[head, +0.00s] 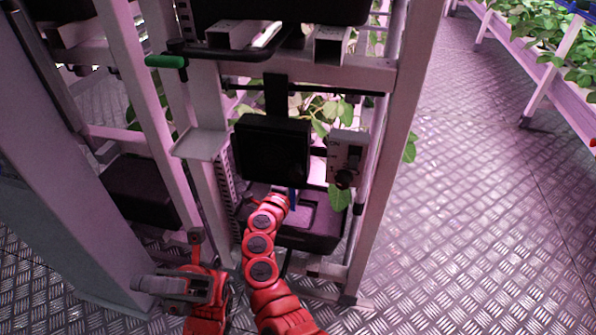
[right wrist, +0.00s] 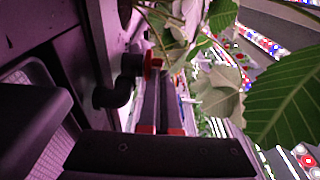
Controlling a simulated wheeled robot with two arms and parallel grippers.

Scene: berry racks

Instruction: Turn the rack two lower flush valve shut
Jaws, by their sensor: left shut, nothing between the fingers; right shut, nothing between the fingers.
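On the rack (head: 416,80), a valve with a green handle (head: 166,61) shows at the upper left in the head view. In the right wrist view, a black elbow pipe fitting (right wrist: 120,82) has a small red part (right wrist: 152,63) at its end. I cannot tell whether this is the lower flush valve. My right gripper (right wrist: 160,85) is shut, its fingertips close to that red part; contact is unclear. In the head view my right arm reaches into the rack and mostly hides its gripper. My left gripper (head: 155,285) is low at the rack's front left, shut and empty.
A black box (head: 272,148) and a grey control box (head: 347,158) hang on the rack above my right arm. A black tray (head: 320,228) is below. Leaves (right wrist: 285,95) hang close beside my right gripper. The metal floor (head: 470,200) to the right is clear.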

